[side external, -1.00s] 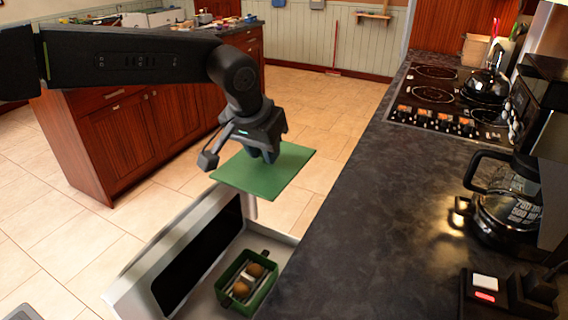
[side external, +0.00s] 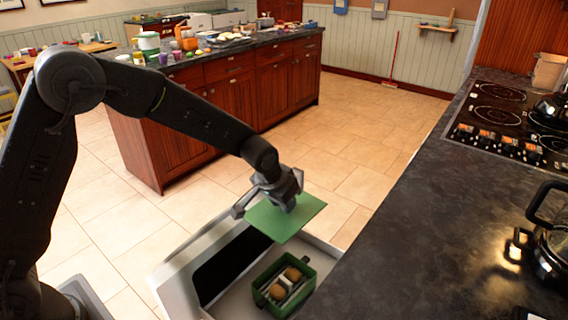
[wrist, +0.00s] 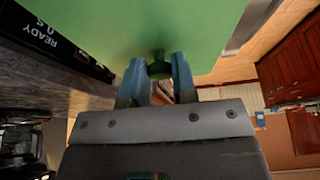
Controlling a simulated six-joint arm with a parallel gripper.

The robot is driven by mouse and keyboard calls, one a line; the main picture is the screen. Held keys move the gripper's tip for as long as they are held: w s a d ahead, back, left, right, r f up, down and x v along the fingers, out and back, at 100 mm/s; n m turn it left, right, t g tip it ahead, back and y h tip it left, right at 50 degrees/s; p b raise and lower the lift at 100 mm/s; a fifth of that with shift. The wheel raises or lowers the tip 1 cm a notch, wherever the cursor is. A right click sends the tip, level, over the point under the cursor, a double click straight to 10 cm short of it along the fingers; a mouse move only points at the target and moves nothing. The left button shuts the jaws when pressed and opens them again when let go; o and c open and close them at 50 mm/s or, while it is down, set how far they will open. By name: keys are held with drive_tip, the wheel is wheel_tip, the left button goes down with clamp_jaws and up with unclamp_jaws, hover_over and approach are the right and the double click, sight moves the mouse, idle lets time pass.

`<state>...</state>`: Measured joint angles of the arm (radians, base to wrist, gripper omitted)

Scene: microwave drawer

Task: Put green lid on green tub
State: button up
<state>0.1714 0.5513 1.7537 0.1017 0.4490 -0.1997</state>
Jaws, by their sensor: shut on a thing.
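The green lid (side external: 285,218) is a flat square plate held in the air by my gripper (side external: 288,200). In the wrist view, my gripper (wrist: 158,72) is shut on the knob of the green lid (wrist: 150,25). The green tub (side external: 284,284) sits open inside the pulled-out microwave drawer, with round brown items and a pale item in it. The lid is above the tub and apart from it, toward the back of the drawer in the side view. My fingertips are partly hidden in the side view.
The microwave drawer (side external: 172,279) is open beside the dark countertop (side external: 400,240). A coffee pot (side external: 552,235) and a stove (side external: 505,118) are on the counter. A cluttered kitchen island (side external: 230,90) stands behind. The floor between is clear.

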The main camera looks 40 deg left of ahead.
wheel_tip(320, 180, down, 27)
drive_tip(key=shift+r, duration=0.1)
idle(0.4)
drive_tip(key=shift+f, duration=0.45)
idle(1.8)
drive_tip(key=o, duration=1.5)
drive_tip(key=shift+r, duration=3.5)
